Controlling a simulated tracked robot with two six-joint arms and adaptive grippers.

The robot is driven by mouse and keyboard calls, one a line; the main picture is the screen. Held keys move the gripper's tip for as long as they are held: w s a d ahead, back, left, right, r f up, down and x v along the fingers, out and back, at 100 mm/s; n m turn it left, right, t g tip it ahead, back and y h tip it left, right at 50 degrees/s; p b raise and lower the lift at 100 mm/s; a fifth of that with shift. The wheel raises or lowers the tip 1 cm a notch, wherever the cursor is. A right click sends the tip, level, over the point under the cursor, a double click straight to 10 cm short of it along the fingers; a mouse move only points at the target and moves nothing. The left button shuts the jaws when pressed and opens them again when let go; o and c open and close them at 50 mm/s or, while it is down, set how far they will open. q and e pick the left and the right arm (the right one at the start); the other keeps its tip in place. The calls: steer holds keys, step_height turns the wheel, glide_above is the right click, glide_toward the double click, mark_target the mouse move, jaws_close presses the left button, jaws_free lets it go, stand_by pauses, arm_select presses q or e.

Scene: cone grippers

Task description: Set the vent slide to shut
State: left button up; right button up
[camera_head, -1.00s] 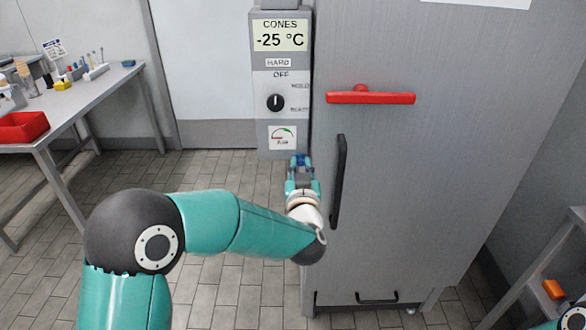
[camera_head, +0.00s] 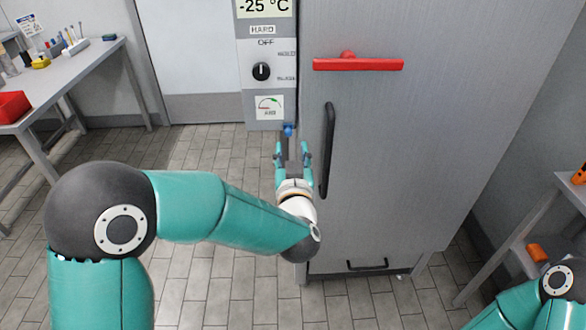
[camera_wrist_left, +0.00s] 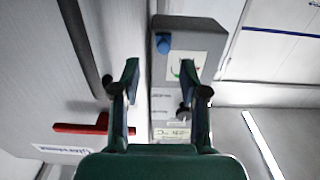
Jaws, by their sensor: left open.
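A grey control box (camera_head: 266,85) with a dial and a gauge label stands beside the tall grey cabinet (camera_head: 400,160). A blue knob (camera_head: 288,131) sits at the box's lower end; it also shows in the left wrist view (camera_wrist_left: 163,41). No part is legibly marked as the vent slide, so I cannot tell which it is. My left gripper (camera_head: 293,150) is open and empty just below the blue knob. In the left wrist view its fingers (camera_wrist_left: 165,70) are apart, with the box and knob beyond them. My right gripper is out of view.
The cabinet has a red bar handle (camera_head: 358,64) and a black vertical handle (camera_head: 328,150), close to the right of my left gripper. A workbench (camera_head: 85,80) stands at the left, and a shelf unit (camera_head: 540,215) at the right. The tiled floor between is clear.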

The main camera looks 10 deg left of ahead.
arm_select(q)
steer(key=v, duration=0.6)
steer(key=shift+s, duration=0.2)
steer(key=a+f+g+y+p, duration=0.1)
steer(key=a+f+g+p, duration=0.25)
steer(key=a+f, duration=0.8)
steer(key=s+f+m+g+h+p, duration=0.1)
steer(key=s+f+g+h, duration=0.25)
steer(key=f, duration=0.95)
steer(key=s+d+f+g+h, duration=0.3)
steer(key=s+d+f+g, duration=0.2)
steer(key=s, duration=0.5)
steer(key=s+d+f+g+h+p, duration=0.1)
steer(key=s+d+f+g+h, duration=0.2)
steer(key=s, duration=0.8)
step_height(320, 180, down, 3)
steer(key=d+g, duration=0.1)
steer(key=d, duration=0.2)
steer(key=shift+r+g, duration=0.25)
steer(key=shift+g, duration=0.15)
